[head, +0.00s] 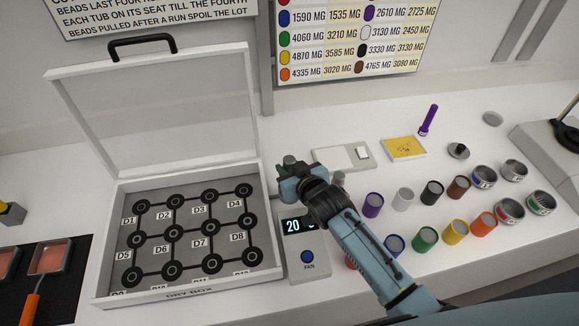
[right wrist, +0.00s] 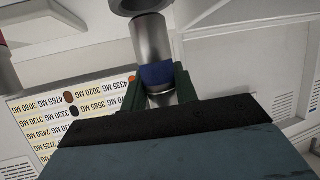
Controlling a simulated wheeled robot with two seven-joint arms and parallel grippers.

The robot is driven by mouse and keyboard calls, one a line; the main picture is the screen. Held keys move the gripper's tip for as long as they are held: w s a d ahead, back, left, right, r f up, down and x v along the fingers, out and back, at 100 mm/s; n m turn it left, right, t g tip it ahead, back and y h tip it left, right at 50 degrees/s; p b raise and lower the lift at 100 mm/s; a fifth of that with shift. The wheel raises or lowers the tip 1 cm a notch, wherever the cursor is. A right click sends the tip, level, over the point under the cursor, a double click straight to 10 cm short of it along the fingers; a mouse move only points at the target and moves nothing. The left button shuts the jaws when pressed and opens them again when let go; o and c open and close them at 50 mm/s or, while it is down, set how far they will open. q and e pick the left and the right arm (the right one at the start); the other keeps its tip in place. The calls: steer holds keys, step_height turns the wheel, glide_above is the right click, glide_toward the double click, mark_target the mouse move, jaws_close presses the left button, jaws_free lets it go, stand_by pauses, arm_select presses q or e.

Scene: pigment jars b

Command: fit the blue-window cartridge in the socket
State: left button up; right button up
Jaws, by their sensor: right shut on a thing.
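My right gripper (head: 290,162) is shut in the head view, above the gap between the dry box and the fan unit. In the right wrist view its green fingers (right wrist: 158,86) close on a silver cylinder with a blue band, the blue-window cartridge (right wrist: 152,42). A dark round part (right wrist: 140,5) shows at the cartridge's far end; I cannot tell whether it is the socket or part of the cartridge. The fan unit (head: 309,267) has a display reading 20 and a blue button. My arm hides part of its surroundings. My left gripper is not in view.
The open dry box (head: 190,295) holds a grid of marked seats, its clear lid (head: 160,105) raised. Several coloured jars stand on the right, including a green one (head: 425,239). A scale (head: 342,157) and a yellow tray (head: 403,148) lie behind. Free counter lies at the back.

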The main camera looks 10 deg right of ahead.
arm_select(q)
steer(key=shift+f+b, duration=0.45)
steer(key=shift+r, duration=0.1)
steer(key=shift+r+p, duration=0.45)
steer(key=shift+p, duration=0.15)
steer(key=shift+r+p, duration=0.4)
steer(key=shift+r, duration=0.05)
stand_by(2.5)
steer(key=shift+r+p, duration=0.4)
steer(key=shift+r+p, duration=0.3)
steer(key=shift+p, duration=0.05)
stand_by(2.3)
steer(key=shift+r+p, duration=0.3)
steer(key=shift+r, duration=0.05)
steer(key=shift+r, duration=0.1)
stand_by(0.4)
